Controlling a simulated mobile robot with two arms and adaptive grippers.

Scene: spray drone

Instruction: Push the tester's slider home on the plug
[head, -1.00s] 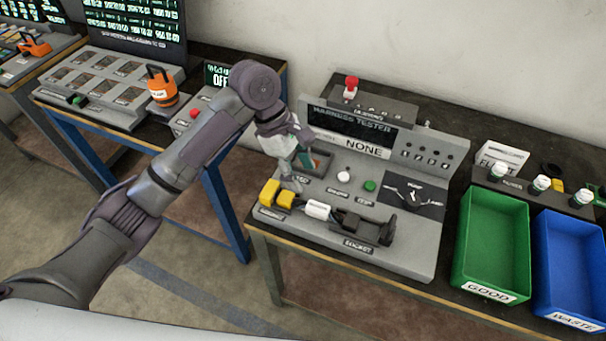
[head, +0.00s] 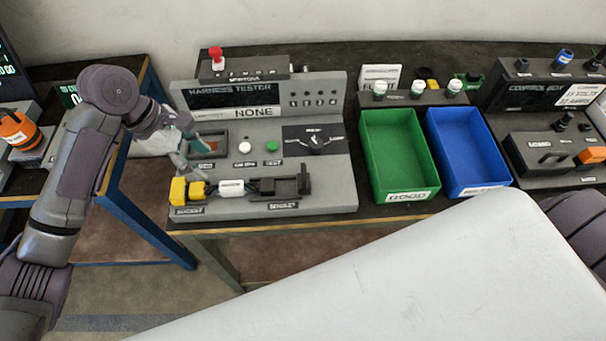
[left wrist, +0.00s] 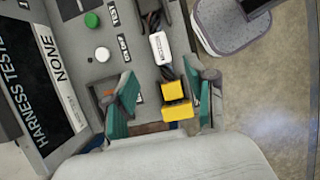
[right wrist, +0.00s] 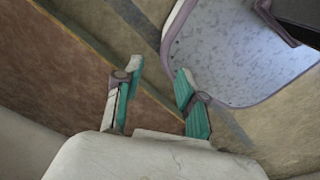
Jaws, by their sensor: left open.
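The grey harness tester (head: 335,170) stands on the dark bench; its display reads NONE. A harness lies along its front: yellow connector blocks (head: 180,190) at the left, a white tag (head: 231,186) in the middle, dark wires running right. At the right is a black slider fixture with an upright end (head: 304,178); whether it touches the plug I cannot tell. My left gripper (head: 192,160) is open and empty above the tester's left end. In the left wrist view its spread fingers (left wrist: 165,78) flank the yellow blocks (left wrist: 174,92). My right gripper (right wrist: 159,70) is open and empty over the floor.
A green GOOD bin (head: 398,150) and a blue WASTE bin (head: 468,148) stand right of the tester. Small white-capped bottles (head: 418,88) stand behind them. A control box (head: 545,98) is at far right.

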